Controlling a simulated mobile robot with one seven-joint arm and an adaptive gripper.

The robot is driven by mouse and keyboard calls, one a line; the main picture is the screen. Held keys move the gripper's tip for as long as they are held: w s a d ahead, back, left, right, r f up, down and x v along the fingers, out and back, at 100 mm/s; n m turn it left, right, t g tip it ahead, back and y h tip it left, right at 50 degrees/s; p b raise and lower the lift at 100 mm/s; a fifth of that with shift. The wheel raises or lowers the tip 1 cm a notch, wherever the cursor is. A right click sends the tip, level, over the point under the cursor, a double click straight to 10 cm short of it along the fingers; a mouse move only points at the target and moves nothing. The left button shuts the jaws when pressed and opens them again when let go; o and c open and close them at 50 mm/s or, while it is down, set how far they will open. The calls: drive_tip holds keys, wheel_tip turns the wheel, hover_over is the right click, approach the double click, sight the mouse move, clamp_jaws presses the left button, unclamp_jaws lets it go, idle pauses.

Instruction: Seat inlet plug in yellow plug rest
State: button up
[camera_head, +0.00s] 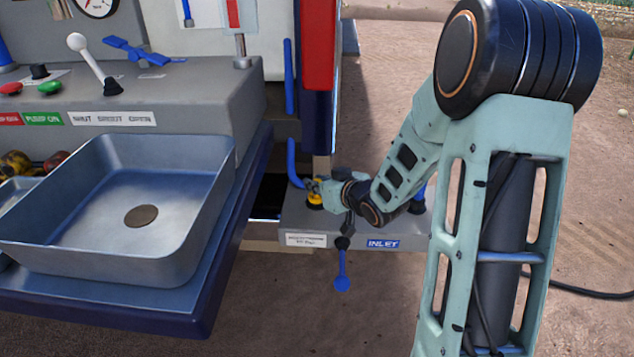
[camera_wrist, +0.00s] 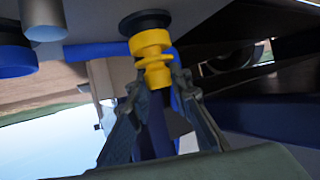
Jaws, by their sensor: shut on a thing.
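In the head view, my gripper (camera_head: 318,187) is low over the grey ledge, close to a small yellow piece (camera_head: 315,199). In the wrist view, which looks upside down, my gripper (camera_wrist: 158,88) has its two fingers on either side of the yellow stepped plug-like piece (camera_wrist: 152,50) and is shut on its end. A black round base (camera_wrist: 145,22) sits at the piece's other end, against the grey surface. I cannot tell plug from rest where they meet, or whether the plug is fully seated. A white label (camera_head: 306,240) and a blue INLET label (camera_head: 383,244) mark the ledge front.
A steel basin (camera_head: 120,205) stands on the blue-edged bench at left. Blue upright pipes (camera_head: 289,75) and a red panel (camera_head: 318,45) rise just behind my gripper. A blue handle (camera_head: 342,284) hangs in front of the ledge. Open ground lies to the right.

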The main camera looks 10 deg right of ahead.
drive_tip(key=shift+f+b, duration=0.3)
drive_tip(key=shift+f, duration=0.05)
idle(0.3)
drive_tip(key=o, duration=1)
drive_tip(key=v, duration=1.2)
drive_tip(key=shift+d, duration=0.1)
